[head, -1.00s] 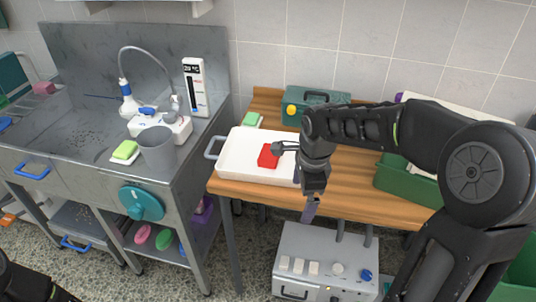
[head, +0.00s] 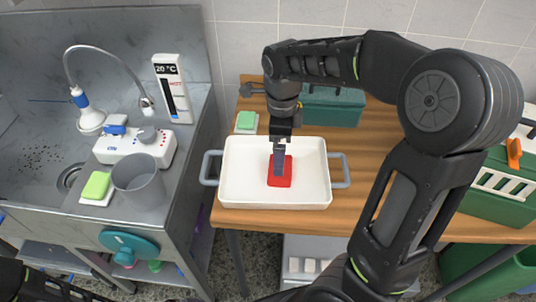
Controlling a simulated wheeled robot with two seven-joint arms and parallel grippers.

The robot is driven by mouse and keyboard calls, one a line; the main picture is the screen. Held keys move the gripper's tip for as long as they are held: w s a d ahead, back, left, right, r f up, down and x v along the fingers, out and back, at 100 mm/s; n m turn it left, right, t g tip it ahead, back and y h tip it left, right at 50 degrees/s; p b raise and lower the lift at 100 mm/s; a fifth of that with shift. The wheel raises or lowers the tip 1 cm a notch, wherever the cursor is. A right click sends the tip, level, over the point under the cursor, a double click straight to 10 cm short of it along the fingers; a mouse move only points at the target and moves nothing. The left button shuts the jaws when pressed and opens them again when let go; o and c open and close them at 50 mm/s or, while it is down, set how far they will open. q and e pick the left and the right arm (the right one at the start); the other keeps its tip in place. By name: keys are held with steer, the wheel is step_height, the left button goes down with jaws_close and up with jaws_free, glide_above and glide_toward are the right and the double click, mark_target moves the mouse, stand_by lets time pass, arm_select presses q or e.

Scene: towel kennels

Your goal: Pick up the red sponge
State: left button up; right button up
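The red sponge (head: 287,178) lies in the white tray (head: 234,190), which has grey handles and stands on the wooden table. My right gripper (head: 279,172) points down into the tray with its fingertips over the sponge, hiding part of it. The fingers are seen edge-on, so I cannot tell whether they are open or closed around it. My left arm shows only at the bottom left edge, and its gripper is not clearly in view.
A green sponge (head: 246,121) lies on the table behind the tray. A teal toolbox (head: 333,108) stands at the back. A green crate (head: 492,200) is at the right. The steel sink holds a grey cup (head: 138,183) and another green sponge (head: 96,185).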

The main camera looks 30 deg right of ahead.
steer(key=shift+s, duration=0.3)
steer(key=shift+w+f, duration=0.1)
steer(key=shift+f, duration=1.15)
steer(key=shift+f, duration=0.15)
step_height(320, 180, down, 5)
steer(key=shift+d+p, duration=0.1)
steer(key=shift+p, duration=0.4)
steer(key=c, duration=1.3)
step_height(320, 180, up, 10)
steer(key=shift+r+b, duration=0.1)
steer(key=shift+b, duration=0.25)
steer(key=shift+c, duration=0.2)
